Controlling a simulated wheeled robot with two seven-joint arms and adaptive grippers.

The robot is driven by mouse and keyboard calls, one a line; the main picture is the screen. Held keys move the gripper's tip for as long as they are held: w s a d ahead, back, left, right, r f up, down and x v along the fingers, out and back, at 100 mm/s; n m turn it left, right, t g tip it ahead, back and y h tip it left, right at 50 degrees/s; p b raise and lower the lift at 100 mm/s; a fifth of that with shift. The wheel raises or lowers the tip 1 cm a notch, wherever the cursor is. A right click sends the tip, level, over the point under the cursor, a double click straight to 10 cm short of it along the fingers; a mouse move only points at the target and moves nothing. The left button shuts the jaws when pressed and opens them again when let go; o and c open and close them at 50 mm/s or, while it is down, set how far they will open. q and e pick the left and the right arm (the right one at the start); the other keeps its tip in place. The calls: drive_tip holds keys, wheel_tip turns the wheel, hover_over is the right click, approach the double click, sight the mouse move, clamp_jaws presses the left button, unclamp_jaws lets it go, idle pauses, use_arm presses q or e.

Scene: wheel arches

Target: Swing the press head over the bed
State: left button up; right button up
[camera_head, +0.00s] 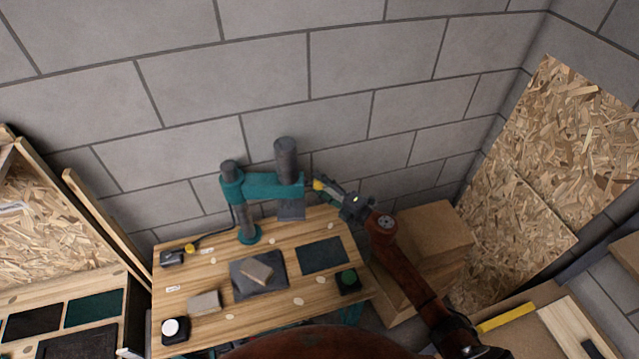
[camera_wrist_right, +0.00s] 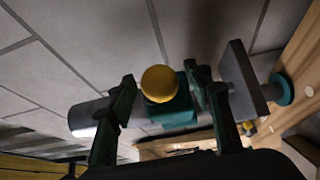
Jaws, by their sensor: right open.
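A tan block (camera_head: 256,271) lies on that plate. My right gripper (camera_head: 326,188) is open at the head's right side. In the wrist view the round yellow knob (camera_wrist_right: 159,84) shows between its spread fingers; contact is unclear. My left gripper is not in view.
The wooden bench (camera_head: 215,320) also carries a second tan block (camera_head: 204,302), a flat dark mat (camera_head: 321,256), a green-button box (camera_head: 347,281) and a white-button box (camera_head: 175,329). A block wall stands close behind. Cardboard boxes (camera_head: 432,232) stand at the right.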

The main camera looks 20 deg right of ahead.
drive_tip(key=shift+w+a, duration=0.15)
drive_tip(key=shift+w, duration=0.15)
drive_tip(key=shift+c, duration=0.5)
clamp_jaws()
